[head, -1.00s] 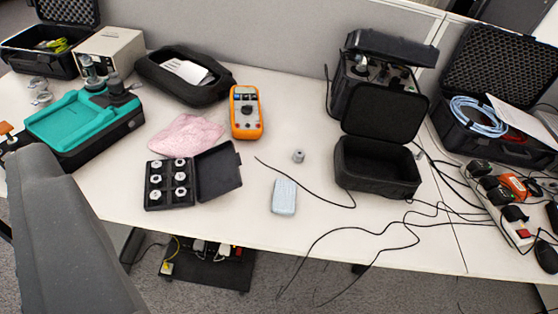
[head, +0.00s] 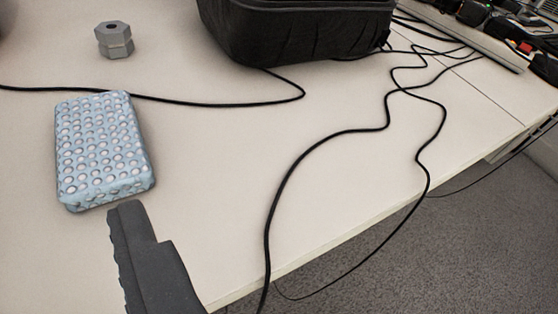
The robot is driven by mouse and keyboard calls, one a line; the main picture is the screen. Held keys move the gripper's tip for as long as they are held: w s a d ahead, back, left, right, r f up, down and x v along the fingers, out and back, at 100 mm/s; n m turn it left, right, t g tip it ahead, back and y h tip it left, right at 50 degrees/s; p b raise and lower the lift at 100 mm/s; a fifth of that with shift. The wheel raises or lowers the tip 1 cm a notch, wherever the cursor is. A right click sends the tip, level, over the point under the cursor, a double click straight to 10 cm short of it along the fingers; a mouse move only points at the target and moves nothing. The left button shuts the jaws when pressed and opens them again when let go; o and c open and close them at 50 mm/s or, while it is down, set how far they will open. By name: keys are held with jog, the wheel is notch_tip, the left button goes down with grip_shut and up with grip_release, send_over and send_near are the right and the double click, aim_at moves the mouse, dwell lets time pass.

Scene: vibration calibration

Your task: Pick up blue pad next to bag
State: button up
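The blue pad (head: 104,150) is a light blue block covered in pale round dots. It lies flat on the white table at the left of the view. The bag (head: 300,30) is black and stands behind and to the right of the pad, cut off by the top edge. One dark finger of my gripper (head: 130,215) shows at the bottom left, its tip just in front of the pad's near edge. Its ridged left face is bare, with nothing against it. The other finger is out of view. Whether the tip touches the pad, I cannot tell.
A grey hexagonal nut (head: 114,40) stands behind the pad. A thin black cable (head: 220,104) runs behind the pad. More black cables (head: 310,150) cross the table and hang over its front edge at the right. A power strip (head: 480,35) lies at the top right.

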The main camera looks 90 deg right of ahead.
notch_tip(320, 180, down, 2)
jog(key=s+d+g, duration=0.1)
jog(key=s+d, duration=0.1)
jog(key=s, duration=0.1)
jog(key=b, duration=0.2)
send_near(101, 148)
jog(key=shift+w+d+f+h, duration=0.4)
jog(key=shift+w+d+f, duration=0.65)
jog(key=shift+f, duration=0.1)
jog(key=shift+r+b+x, duration=0.1)
jog(key=shift+b+x, duration=0.45)
jog(key=shift+x, duration=0.85)
jog(key=shift+r+b+x, duration=0.15)
jog(key=shift+b+x, duration=0.35)
jog(key=shift+x, duration=0.95)
jog(key=shift+w, duration=0.1)
jog(key=c, duration=1)
